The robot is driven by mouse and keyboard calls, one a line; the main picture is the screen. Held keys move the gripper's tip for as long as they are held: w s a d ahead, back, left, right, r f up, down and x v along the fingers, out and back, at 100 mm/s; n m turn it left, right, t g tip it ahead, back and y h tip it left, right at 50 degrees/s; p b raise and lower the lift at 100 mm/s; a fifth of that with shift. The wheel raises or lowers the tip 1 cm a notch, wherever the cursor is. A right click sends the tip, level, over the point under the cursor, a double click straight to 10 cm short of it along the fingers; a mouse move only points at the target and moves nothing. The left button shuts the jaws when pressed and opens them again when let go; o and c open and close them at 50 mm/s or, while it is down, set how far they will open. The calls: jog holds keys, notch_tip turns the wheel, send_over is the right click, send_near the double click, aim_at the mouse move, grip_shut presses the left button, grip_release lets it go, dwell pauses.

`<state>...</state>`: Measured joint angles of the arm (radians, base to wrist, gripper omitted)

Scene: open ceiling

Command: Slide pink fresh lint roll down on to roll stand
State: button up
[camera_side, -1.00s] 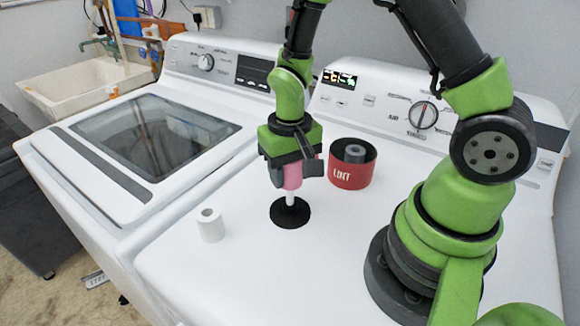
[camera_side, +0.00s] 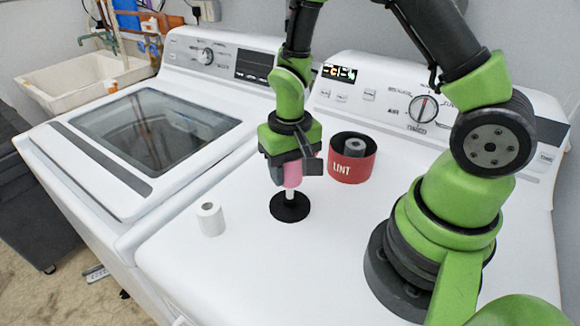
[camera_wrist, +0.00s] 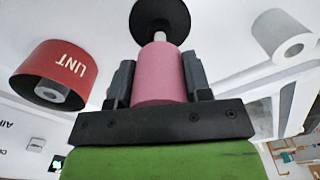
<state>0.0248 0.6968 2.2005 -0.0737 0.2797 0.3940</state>
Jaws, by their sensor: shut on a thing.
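The pink lint roll (camera_side: 292,174) is held between the fingers of my gripper (camera_side: 292,166), which points down. In the wrist view the pink roll (camera_wrist: 159,75) sits between both dark fingers of my gripper (camera_wrist: 157,82). The roll stand has a black round base (camera_side: 290,208) and a white post (camera_side: 289,194), standing on the white machine top. The roll is directly above the post, and its lower end is at the post's upper part. The wrist view shows the stand's black base (camera_wrist: 160,18) beyond the roll. How far the post is inside the roll is hidden.
A red LINT bin (camera_side: 350,168) with a grey roll inside stands right of the stand. A white roll (camera_side: 210,218) stands upright to the left. The washer with a glass lid (camera_side: 155,130) is further left. The machine top in front of the stand is clear.

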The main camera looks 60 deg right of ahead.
jog(key=shift+f, duration=0.7)
dwell(0.3)
jog(key=o, duration=1)
notch_tip(320, 180, up, 10)
jog(key=shift+f, duration=0.1)
jog(key=s+a+r+t, duration=0.1)
jog(key=s+r+t, duration=0.1)
jog(key=r, duration=0.3)
jog(key=s+a+r+n+t+y, duration=0.1)
jog(key=s+r+t, duration=0.1)
jog(key=s+r, duration=0.3)
jog(key=s+a+r+t+y, duration=0.1)
jog(key=s+r+t, duration=0.2)
jog(key=s+r, duration=0.1)
jog(key=shift+s+a+r+n, duration=0.2)
jog(key=shift+a+r+n, duration=0.1)
jog(key=shift+r, duration=0.3)
jog(key=shift+d, duration=0.1)
